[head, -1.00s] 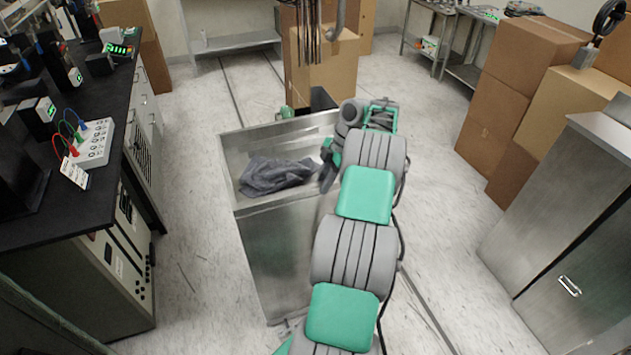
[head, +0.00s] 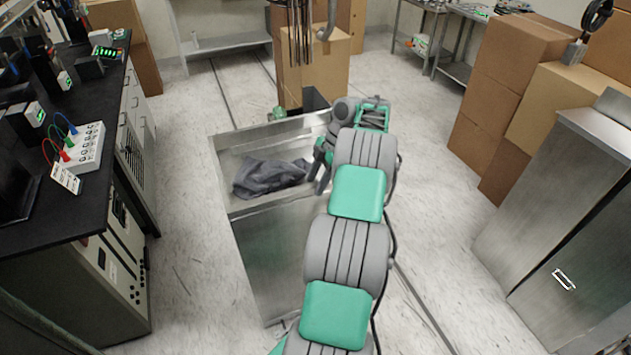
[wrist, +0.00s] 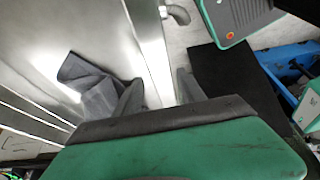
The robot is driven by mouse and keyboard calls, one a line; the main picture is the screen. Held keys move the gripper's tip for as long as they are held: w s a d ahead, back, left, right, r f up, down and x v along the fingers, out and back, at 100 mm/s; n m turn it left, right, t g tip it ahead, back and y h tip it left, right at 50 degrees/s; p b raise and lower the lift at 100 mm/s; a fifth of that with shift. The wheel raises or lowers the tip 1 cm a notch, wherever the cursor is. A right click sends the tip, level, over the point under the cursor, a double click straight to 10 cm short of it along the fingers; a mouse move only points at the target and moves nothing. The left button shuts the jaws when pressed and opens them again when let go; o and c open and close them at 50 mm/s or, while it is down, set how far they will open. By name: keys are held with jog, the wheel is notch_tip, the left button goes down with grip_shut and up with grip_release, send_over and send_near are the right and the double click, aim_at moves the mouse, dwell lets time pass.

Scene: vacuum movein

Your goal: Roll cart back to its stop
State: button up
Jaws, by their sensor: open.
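The steel cart (head: 270,270) is an open-topped metal bin standing on the floor in front of me. A dark grey cloth (head: 268,178) lies inside it. My gripper (head: 322,168) is at the cart's right wall, near its far end. In the wrist view, the open fingers of my gripper (wrist: 152,92) are on either side of the cart's bright rim (wrist: 150,45), one inside and one outside. I cannot tell whether they touch it. The cloth (wrist: 92,88) shows beside the inner finger. I cannot make out the stop for certain.
A black-topped bench (head: 85,185) stands left of the cart. Cardboard boxes (head: 510,80) and a steel cabinet (head: 570,200) stand on the right. Another cardboard box (head: 318,75) is behind the cart. Tracks (head: 222,95) run along the floor. Floor is clear on both sides.

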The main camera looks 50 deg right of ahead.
jog(key=p+v, duration=0.5)
jog(key=v, duration=0.1)
jog(key=shift+r+p, duration=0.3)
jog(key=shift+r, duration=0.05)
jog(key=shift+s+d+r+p, duration=0.1)
jog(key=shift+d+r+p, duration=0.2)
jog(key=shift+r+p, duration=0.4)
jog(key=shift+d+f, duration=0.1)
jog(key=shift+f, duration=0.1)
